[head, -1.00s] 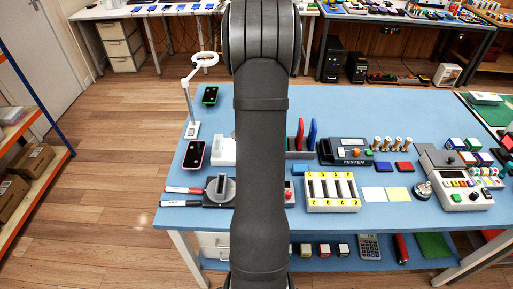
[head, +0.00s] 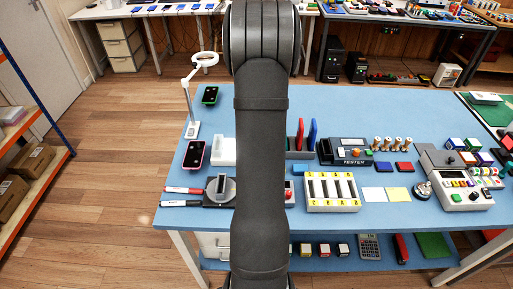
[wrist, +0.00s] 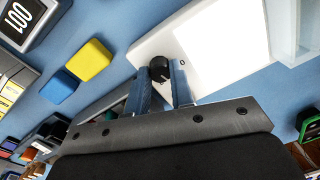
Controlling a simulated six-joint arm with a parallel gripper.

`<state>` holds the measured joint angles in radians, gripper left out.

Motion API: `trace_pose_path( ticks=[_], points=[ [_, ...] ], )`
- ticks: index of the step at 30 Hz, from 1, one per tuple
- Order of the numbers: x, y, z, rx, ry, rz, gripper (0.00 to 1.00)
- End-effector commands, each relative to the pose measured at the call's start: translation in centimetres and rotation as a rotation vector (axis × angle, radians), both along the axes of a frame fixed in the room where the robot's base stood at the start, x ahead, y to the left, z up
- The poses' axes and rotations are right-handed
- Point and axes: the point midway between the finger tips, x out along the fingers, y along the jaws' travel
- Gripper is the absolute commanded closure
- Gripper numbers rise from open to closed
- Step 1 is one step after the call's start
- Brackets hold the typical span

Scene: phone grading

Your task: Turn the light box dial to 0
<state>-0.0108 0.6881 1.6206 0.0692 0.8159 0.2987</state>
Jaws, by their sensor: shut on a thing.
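The light box (wrist: 228,45) is a white box with a bright panel in the wrist view. Its small black dial (wrist: 159,67) sits near the box's edge, with a printed 0 just to the right. My gripper (wrist: 161,74) is shut on the dial, one finger on each side of it. The fingers partly cover the dial's sides, and I cannot tell which way its pointer faces. In the head view my arm hides the gripper and the dial.
In the wrist view, a yellow block (wrist: 90,59) and a blue block (wrist: 60,86) lie left of the light box, near a display (wrist: 27,20). In the head view, a tester (head: 345,151) and a battery tray (head: 332,206) stand right of my arm on the blue table (head: 290,97).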

Motion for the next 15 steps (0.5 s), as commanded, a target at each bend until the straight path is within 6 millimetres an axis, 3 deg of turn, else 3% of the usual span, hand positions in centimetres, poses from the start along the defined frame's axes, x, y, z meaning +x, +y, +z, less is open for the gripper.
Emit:
trace_pose_path(
  ticks=[6, 15],
  points=[
    [0.05, 0.02, 0.04, 0.001, 0.0, 0.134, 1.0],
    [0.05, 0.03, 0.05, 0.001, -0.001, 0.158, 1.0]
  ],
)
